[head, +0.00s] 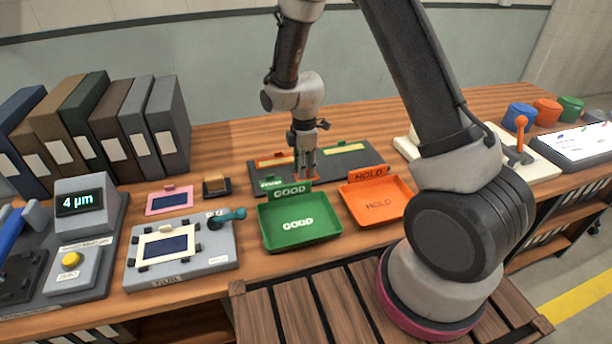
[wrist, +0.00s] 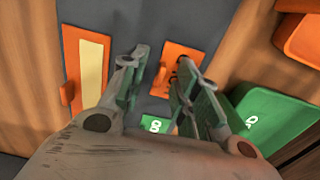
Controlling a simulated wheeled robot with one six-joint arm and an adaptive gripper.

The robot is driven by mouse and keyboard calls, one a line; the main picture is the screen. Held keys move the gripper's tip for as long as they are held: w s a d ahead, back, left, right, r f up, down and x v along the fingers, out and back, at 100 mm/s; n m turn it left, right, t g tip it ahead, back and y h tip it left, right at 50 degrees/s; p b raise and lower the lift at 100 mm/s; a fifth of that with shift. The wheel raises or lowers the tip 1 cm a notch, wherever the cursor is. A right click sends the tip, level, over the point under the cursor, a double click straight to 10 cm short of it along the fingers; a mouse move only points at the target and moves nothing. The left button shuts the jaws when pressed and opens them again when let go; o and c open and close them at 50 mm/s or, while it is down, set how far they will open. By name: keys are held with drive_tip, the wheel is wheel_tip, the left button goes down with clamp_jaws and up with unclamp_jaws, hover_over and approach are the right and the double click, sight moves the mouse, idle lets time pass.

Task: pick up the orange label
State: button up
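The orange label (wrist: 176,62) lies on the dark grey mat (wrist: 205,15) in the wrist view. It has dark lettering and a small tab on its left side. My gripper (wrist: 161,62) is open, with its fingertips above the label's area; the right finger covers part of it. I cannot tell if either finger touches it. In the head view my gripper (head: 306,174) points straight down at the mat's front edge, behind the green tray, and mostly hides the label there.
A green label (wrist: 155,124) lies close to the fingers. An orange piece with a cream strip (wrist: 92,75) is at the left. The green GOOD tray (head: 300,222) and orange HOLD tray (head: 376,201) stand in front of the mat. Binders (head: 110,125) line the left back.

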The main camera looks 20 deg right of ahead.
drive_tip(key=shift+c, duration=0.3)
clamp_jaws()
